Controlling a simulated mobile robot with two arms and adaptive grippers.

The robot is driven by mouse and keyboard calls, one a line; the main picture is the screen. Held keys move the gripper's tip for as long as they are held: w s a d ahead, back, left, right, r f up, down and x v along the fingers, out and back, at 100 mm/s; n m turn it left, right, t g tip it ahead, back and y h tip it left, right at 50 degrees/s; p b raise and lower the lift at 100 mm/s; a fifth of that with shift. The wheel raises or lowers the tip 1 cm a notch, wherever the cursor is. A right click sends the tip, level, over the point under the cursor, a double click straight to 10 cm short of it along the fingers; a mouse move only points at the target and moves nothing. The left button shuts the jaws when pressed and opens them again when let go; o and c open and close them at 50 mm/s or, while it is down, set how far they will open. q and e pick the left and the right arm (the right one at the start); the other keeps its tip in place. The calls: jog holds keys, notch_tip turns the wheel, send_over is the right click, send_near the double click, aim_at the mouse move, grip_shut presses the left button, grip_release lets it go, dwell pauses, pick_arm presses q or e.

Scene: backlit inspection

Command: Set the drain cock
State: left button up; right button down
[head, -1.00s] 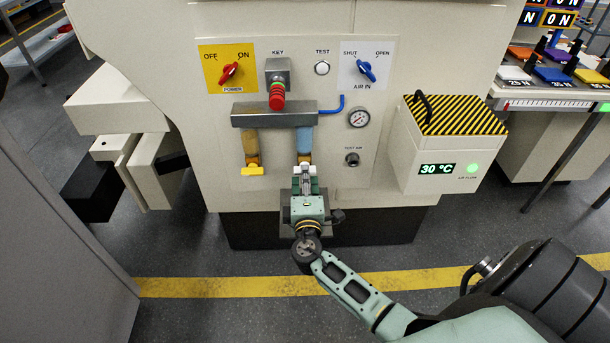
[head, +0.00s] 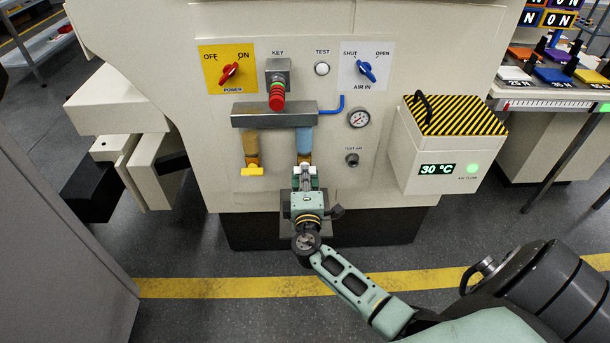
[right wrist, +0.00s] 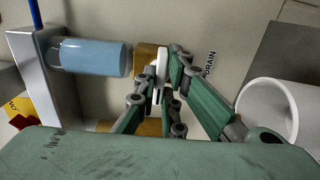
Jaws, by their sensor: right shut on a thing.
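The drain cock is a white lever (right wrist: 162,68) on a brass-coloured fitting (right wrist: 148,58), below the blue filter bowl (head: 304,140). The word DRAIN is printed on the panel beside it in the right wrist view. My right gripper (head: 306,172) is at the lever, below the bowl. In the right wrist view my right gripper (right wrist: 170,80) is shut on the white lever, with a finger on each side. In the head view the gripper hides most of the lever. My left gripper is not in view.
A second, amber bowl (head: 250,145) with a yellow cock (head: 252,171) hangs close to the left. A grey manifold (head: 275,114) is above, a gauge (head: 359,118) and test air port (head: 352,159) to the right. A white cup-like part (right wrist: 268,108) is near the fingers.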

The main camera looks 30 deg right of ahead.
jog(key=shift+n, duration=0.3)
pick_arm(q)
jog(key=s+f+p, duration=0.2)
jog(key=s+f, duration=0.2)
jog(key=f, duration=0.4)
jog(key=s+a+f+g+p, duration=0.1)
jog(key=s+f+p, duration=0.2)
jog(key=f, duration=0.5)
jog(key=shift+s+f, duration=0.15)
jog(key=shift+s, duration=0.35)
pick_arm(e)
jog(key=shift+f+n, duration=0.1)
jog(key=shift+n, duration=8.7)
jog(key=c, duration=1.9)
grip_release()
jog(key=shift+o, duration=0.2)
